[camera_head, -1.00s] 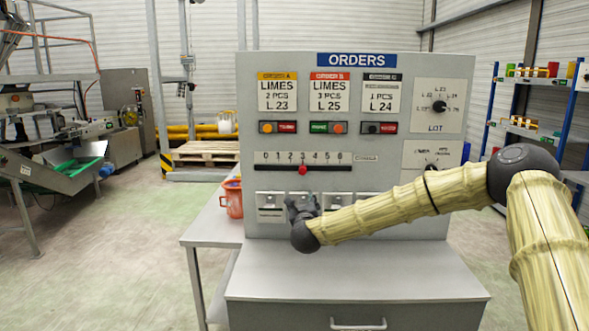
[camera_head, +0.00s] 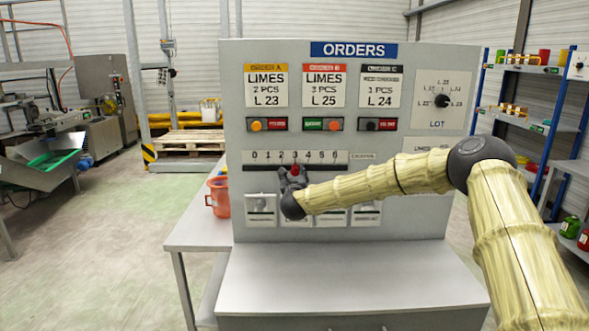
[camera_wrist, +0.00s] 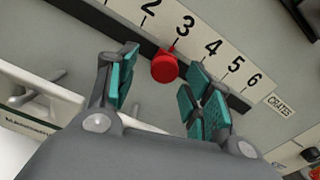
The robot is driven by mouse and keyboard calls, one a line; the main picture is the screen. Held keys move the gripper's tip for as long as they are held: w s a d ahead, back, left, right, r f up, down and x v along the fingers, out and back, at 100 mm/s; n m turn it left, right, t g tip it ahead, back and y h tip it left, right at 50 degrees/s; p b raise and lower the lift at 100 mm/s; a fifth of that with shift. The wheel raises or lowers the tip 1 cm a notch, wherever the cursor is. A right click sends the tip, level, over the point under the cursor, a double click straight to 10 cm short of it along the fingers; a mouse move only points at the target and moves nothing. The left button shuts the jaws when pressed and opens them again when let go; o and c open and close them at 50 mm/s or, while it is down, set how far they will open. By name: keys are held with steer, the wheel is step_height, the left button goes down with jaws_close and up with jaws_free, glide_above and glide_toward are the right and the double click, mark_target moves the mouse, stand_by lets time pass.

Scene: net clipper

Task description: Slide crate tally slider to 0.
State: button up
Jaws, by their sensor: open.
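The crate tally slider is a round red knob (camera_head: 295,170) on a dark horizontal track (camera_head: 262,168) under a white scale marked 0 to 6. The knob stands at 3. In the wrist view the knob (camera_wrist: 165,66) shows between the tips of my open fingers, with a visible gap on each side. My gripper (camera_head: 291,179) is just below and in front of the knob in the head view, and partly covers the track there. Whether the fingertips reach as deep as the knob I cannot tell.
The grey ORDERS panel (camera_head: 234,110) carries order cards, buttons above the scale and several white switch plates (camera_head: 261,209) below the track. A grey ledge (camera_head: 340,275) juts out below. An orange bucket (camera_head: 220,198) stands to the left of the panel.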

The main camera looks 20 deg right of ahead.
mark_target(295, 172)
steer(key=shift+w+d+r+p, duration=0.2)
steer(key=shift+w+d, duration=0.1)
steer(key=shift+w, duration=0.15)
steer(key=shift+w+d+r+p, duration=0.15)
steer(key=shift+w+d+p, duration=0.1)
steer(key=shift+w, duration=0.15)
steer(key=shift+w+d+f, duration=0.1)
steer(key=shift+w+f, duration=0.05)
steer(key=shift+w, duration=0.35)
steer(key=shift+w+d+f, duration=0.1)
steer(key=shift+w, duration=0.35)
steer(key=shift+s+r, duration=0.1)
steer(key=shift+c, duration=0.4)
jaws_close()
